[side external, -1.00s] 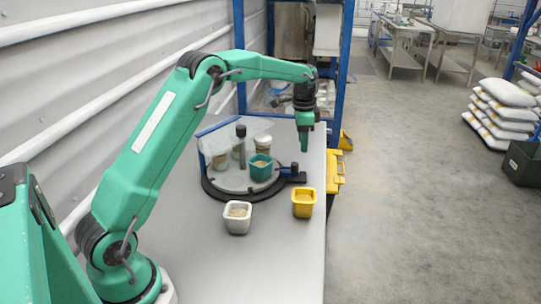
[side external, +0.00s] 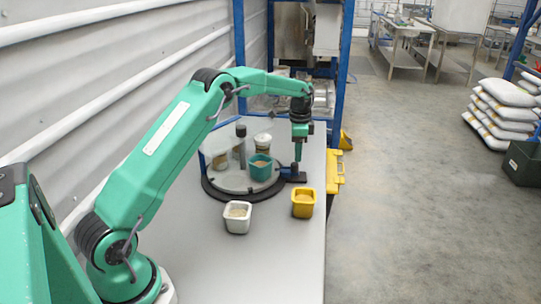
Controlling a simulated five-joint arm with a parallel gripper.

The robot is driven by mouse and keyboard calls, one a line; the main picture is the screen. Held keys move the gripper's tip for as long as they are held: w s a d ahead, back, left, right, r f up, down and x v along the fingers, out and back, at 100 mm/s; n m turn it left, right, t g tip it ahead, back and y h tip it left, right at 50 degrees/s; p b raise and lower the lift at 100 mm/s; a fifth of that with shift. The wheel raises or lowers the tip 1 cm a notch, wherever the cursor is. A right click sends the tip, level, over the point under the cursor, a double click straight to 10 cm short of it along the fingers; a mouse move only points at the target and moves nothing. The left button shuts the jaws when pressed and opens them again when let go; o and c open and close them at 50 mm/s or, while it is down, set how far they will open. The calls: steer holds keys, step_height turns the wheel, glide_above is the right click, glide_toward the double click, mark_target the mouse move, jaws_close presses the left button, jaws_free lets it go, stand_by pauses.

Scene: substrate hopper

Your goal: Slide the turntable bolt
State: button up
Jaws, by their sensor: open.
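The turntable (side external: 228,181) is a round grey disc in a dark ring on the table, with clear upright panels on it. The turntable bolt (side external: 293,176) is a dark block with an upright piece at the right edge of the ring. My gripper (side external: 298,158) points straight down just above the bolt, its tip close to the bolt's upright piece. The jaws are open, but the gap between them is too small to make out here. I cannot tell whether the fingers touch the bolt.
A teal pot (side external: 261,169) and a white pot (side external: 263,140) stand on the turntable near a dark-topped post (side external: 241,131). A white cup (side external: 237,217) and a yellow cup (side external: 303,203) stand in front. A yellow case (side external: 335,172) is beside the table's right edge.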

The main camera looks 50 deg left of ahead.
mark_target(296, 164)
steer(key=shift+s+a, duration=0.3)
steer(key=shift+s, duration=0.1)
steer(key=shift+f, duration=2.5)
steer(key=c, duration=0.7)
steer(key=shift+o, duration=0.2)
steer(key=shift+w+d, duration=0.1)
steer(key=shift+w, duration=0.05)
steer(key=shift+w+d, duration=0.7)
steer(key=shift+w, duration=0.15)
steer(key=o, duration=0.7)
steer(key=shift+c, duration=0.2)
steer(key=shift+r, duration=0.15)
